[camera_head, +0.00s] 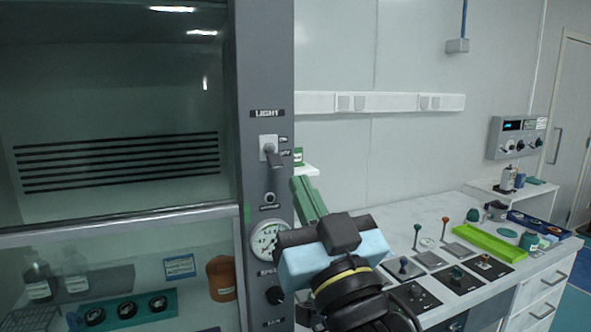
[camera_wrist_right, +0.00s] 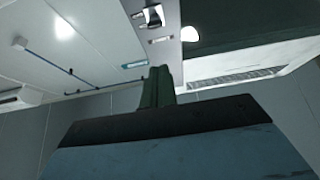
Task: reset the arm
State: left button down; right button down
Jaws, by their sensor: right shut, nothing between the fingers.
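My right arm comes in from the bottom of the head view, with its light-blue and black wrist in front of the fume hood's grey post (camera_head: 262,70). My right gripper (camera_head: 301,184) has green fingers pointing up and is shut with nothing in it. It is close to the light switch (camera_head: 269,150) on the post, a little to its right; I cannot tell whether they touch. In the right wrist view the shut fingers (camera_wrist_right: 158,75) point up, with the tilted post beyond. My left gripper is not in view.
The hood's glass sash (camera_head: 115,110) fills the left, with bottles and a teal rack (camera_head: 125,309) below it. A gauge (camera_head: 266,240) and knob sit low on the post. At right, a bench (camera_head: 420,212) holds control panels with levers and a lime-green tray (camera_head: 489,243).

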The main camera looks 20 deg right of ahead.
jog(key=shift+s+f, duration=0.45)
jog(key=shift+f, duration=0.05)
